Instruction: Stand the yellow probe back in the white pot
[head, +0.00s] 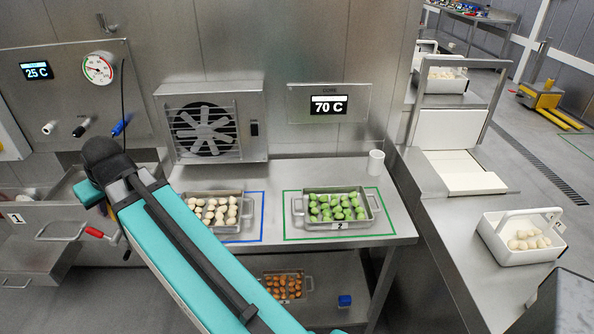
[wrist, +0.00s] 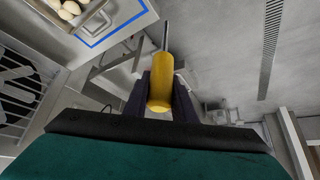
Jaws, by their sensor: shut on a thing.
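The yellow probe (wrist: 160,90) shows in the wrist view, with a thin metal spike pointing away from its yellow handle. My gripper (wrist: 162,82) is shut on the yellow handle, one dark finger on each side of it.
A tray of green pasta (head: 298,220) sits inside a green outline, and a tray of pale pasta (head: 196,222) inside a blue one. A fan unit (head: 207,163) stands behind. A red-tipped handle (head: 95,232) sticks out at the left. A white basket (head: 492,247) is at the right.

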